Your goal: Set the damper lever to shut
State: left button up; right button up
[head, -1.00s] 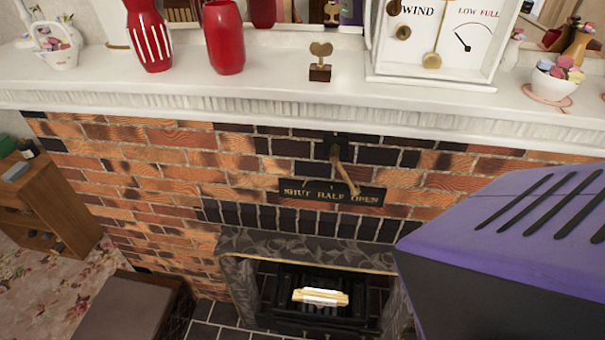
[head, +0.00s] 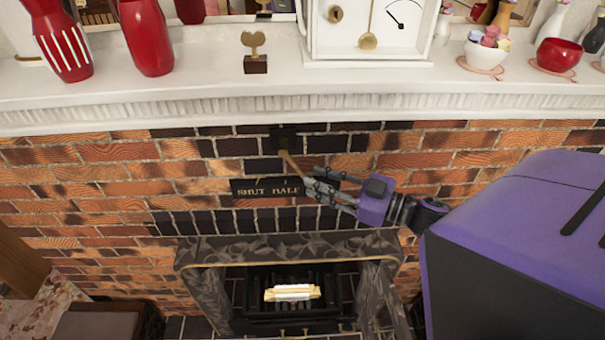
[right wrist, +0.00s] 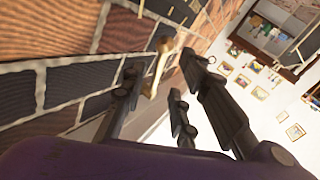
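The brass damper lever (head: 289,161) hangs from a dark pivot block (head: 285,138) on the brick wall. It slants down to the right, and its lower end is hidden behind my right gripper in the head view. The dark label plate (head: 268,190) below shows "SHUT" and "HALF"; its right part is covered by my gripper. My right gripper (head: 312,185) is at the lever's lower end. In the right wrist view its fingers (right wrist: 160,92) are spread, with the lever (right wrist: 158,68) appearing between their tips; contact cannot be told. My left gripper is not in view.
The white mantel shelf (head: 180,92) juts out above the lever and carries red vases (head: 145,38), a small brass ornament (head: 256,62) and a white clock (head: 368,38). The fireplace opening with a grate (head: 292,318) is below. The brick wall left of the lever is clear.

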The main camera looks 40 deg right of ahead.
aim_at(302, 174)
jog(key=x, duration=0.5)
grip_shut()
dwell(0.4)
